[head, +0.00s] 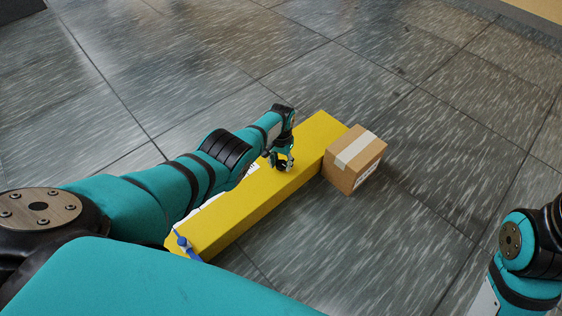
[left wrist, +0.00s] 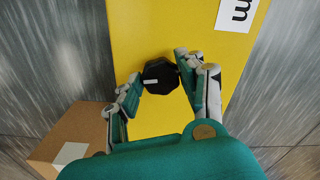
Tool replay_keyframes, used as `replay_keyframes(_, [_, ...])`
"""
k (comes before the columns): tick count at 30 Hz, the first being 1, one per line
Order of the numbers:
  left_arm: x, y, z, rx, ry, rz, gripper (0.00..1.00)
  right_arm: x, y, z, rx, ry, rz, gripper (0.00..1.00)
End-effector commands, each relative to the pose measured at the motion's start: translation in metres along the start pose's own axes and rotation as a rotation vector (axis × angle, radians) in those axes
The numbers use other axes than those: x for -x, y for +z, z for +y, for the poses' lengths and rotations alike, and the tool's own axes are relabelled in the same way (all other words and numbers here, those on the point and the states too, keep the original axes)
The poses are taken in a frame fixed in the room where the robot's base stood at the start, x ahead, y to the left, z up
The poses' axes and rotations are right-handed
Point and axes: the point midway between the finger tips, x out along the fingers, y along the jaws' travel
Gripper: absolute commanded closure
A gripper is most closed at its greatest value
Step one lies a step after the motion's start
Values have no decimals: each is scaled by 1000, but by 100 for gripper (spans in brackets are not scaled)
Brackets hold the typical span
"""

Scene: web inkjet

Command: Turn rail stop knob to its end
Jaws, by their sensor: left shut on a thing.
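A black faceted knob (left wrist: 160,77) with a white mark sits on top of the long yellow rail (left wrist: 150,30). My left gripper (left wrist: 158,82) has its fingers on either side of the knob and is shut on it. In the head view, my left gripper (head: 282,165) reaches down onto the far half of the yellow rail (head: 250,205), and its fingers mostly hide the knob. My right gripper is out of view; only part of my right arm shows at the right edge.
A cardboard box (head: 354,160) with a pale tape strip stands against the rail's right side near its far end. A blue part (head: 184,243) is on the rail's near end. A white label (left wrist: 236,12) lies on the rail.

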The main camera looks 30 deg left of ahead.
Motion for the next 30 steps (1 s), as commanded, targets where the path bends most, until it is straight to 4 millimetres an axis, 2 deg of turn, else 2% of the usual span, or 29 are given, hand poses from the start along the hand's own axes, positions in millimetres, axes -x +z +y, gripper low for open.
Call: replay_keyframes(30, [0,0,2,963,-1,-3,93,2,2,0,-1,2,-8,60])
